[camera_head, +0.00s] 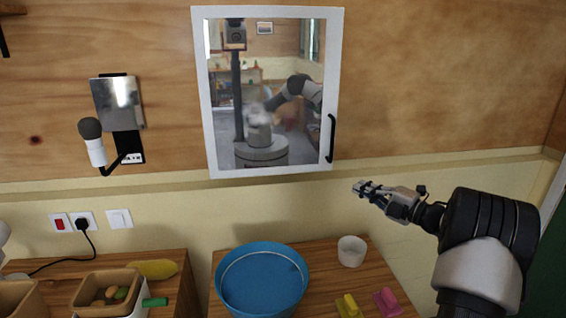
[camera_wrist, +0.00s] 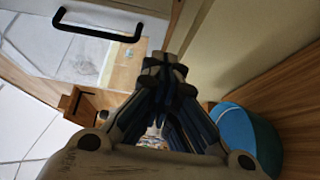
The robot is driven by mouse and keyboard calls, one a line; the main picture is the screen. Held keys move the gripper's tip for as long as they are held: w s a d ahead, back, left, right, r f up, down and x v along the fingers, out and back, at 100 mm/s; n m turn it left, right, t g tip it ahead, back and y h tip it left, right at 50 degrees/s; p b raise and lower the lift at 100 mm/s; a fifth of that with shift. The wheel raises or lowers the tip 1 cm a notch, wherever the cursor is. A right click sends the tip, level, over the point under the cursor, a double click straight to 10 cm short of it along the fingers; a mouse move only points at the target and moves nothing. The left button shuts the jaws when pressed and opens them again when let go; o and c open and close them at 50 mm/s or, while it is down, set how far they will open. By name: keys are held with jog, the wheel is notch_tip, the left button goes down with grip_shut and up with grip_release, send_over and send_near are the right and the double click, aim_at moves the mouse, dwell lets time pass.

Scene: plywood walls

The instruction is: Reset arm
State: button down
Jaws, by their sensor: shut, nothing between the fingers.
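My gripper (camera_head: 365,188) is at the end of my arm, which reaches in from the right in the head view. It is held in the air above the right-hand wooden table, in front of the wall and below the right corner of the mirrored cabinet. In the wrist view my gripper (camera_wrist: 165,65) has its fingertips together. It is shut and holds nothing.
A white-framed mirrored cabinet (camera_head: 201,100) with a black handle (camera_head: 331,138) hangs on the wall. A blue bucket (camera_head: 262,280), a white cup (camera_head: 351,251), a yellow item (camera_head: 349,306) and a pink item (camera_head: 387,302) stand on the table (camera_head: 325,262). Left are a wooden box (camera_head: 108,307) and a wall-mounted microphone (camera_head: 93,142).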

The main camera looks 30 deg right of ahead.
jog(key=w+a+r+m+h, duration=0.3)
jog(key=r, duration=0.2)
jog(key=w+a+r+m+h, duration=0.3)
jog(key=r, duration=0.3)
jog(key=s+a+r+m+g+h, duration=0.3)
jog(key=s+a+m+h, duration=0.15)
jog(key=a+m, duration=0.3)
jog(key=s+a+f+m+g+y, duration=0.1)
jog(key=s+a+f+m+g, duration=0.1)
jog(key=s+a+f, duration=0.3)
jog(key=s+a+f+m+g+y, duration=0.2)
jog(key=s+a+f+m+g, duration=0.1)
jog(key=s+a, duration=0.9)
jog(key=s+a+f+m+g+y, duration=0.2)
jog(key=s+a+f, duration=0.5)
jog(key=s, duration=0.9)
jog(key=a+m+g, duration=0.1)
jog(key=a+g, duration=0.1)
jog(key=shift+s+a+f+g, duration=0.25)
jog(key=shift+g, duration=0.05)
jog(key=shift+d, duration=0.1)
